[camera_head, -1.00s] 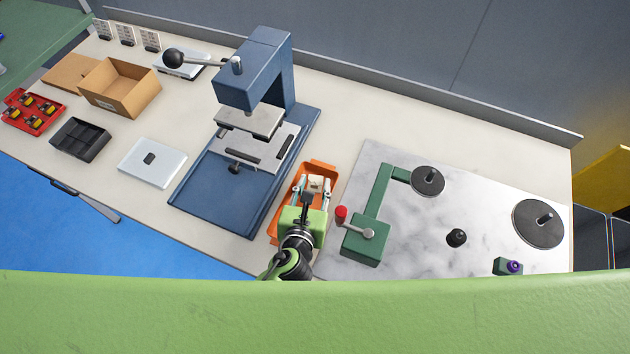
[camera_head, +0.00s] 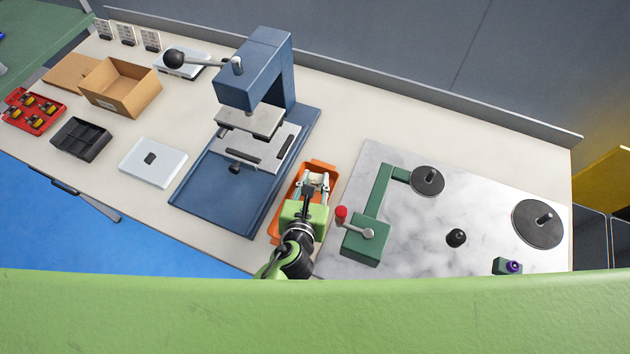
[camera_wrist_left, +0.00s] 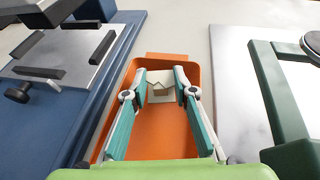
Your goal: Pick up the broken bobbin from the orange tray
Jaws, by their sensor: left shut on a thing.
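The orange tray (camera_head: 318,165) lies between the blue press and the marble board. It fills the middle of the left wrist view (camera_wrist_left: 168,59). The broken bobbin (camera_wrist_left: 161,82) is a pale, cream piece with a jagged edge, near the tray's far end. My left gripper (camera_head: 314,182) reaches over the tray. In the left wrist view its fingertips (camera_wrist_left: 161,86) stand on either side of the bobbin and are shut on it. The lower part of the bobbin is hard to make out. My right gripper is not in view.
The blue press (camera_head: 262,70) stands left of the tray. The marble board (camera_head: 425,235) is at the right, with a green winder (camera_head: 372,220) and its red-knobbed crank close to my gripper. Bins, a cardboard box (camera_head: 120,85) and a scale are further left.

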